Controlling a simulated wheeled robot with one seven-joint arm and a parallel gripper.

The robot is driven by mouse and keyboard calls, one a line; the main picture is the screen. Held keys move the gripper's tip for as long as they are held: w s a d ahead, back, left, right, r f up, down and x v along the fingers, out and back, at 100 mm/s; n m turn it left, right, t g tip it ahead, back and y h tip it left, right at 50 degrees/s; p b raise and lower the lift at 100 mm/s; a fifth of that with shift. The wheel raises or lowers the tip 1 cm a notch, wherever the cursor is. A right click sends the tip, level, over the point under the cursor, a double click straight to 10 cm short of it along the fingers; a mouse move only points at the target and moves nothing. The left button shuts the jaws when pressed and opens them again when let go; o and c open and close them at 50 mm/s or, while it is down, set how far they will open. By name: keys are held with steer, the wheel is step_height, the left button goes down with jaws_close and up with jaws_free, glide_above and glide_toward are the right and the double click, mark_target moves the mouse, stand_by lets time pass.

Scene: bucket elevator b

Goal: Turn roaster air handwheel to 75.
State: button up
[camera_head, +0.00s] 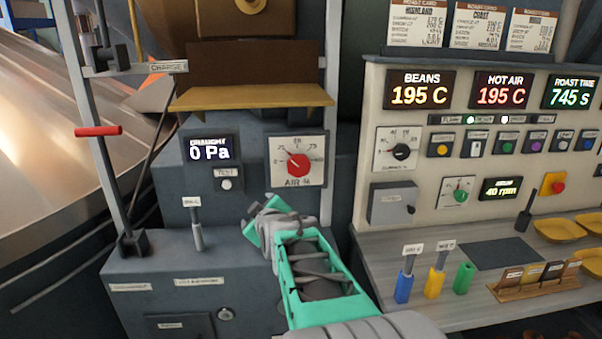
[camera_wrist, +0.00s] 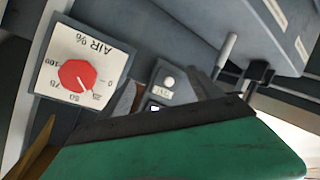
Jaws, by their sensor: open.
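The air handwheel is a red round knob (camera_head: 298,163) on a white plate marked AIR % (camera_head: 283,178), on the grey panel at centre. In the wrist view the knob (camera_wrist: 77,75) and its scale appear upside down at upper left. Its white pointer lies near the 25 mark, up and left in the head view. My gripper (camera_head: 266,213) is below and left of the plate, apart from the knob. In the wrist view its dark fingers stand apart with nothing between them (camera_wrist: 163,97). The green housing hides part of the lower panel.
Left of the dial are a draught display (camera_head: 209,149) reading 0 Pa and a small button box (camera_head: 227,180). A grey lever (camera_head: 196,225) stands on the ledge below. A yellow-brown shelf (camera_head: 250,97) juts out above the dial. A control console (camera_head: 450,130) stands at right.

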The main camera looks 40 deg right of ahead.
mark_target(300, 168)
steer(key=shift+o, duration=1.1)
steer(key=s+d+r+t+h, duration=0.1)
steer(key=d+r+h, duration=0.1)
steer(key=d, duration=0.5)
steer(key=d+r+t+h, duration=0.1)
steer(key=d+r+h, duration=0.1)
steer(key=d, duration=0.5)
steer(key=shift+s+r+n+h, duration=0.3)
steer(key=shift+s+r+h, duration=0.05)
steer(key=shift+r+h, duration=0.1)
steer(key=p+x, duration=0.1)
steer(key=x, duration=0.5)
steer(key=shift+w+d+r+p, duration=0.1)
steer(key=shift+w+r+p, duration=0.1)
steer(key=shift+w+p, duration=0.2)
steer(key=shift+w+d, duration=0.2)
steer(key=shift+w, duration=0.1)
steer(key=shift+f, duration=0.1)
steer(key=c, duration=1.4)
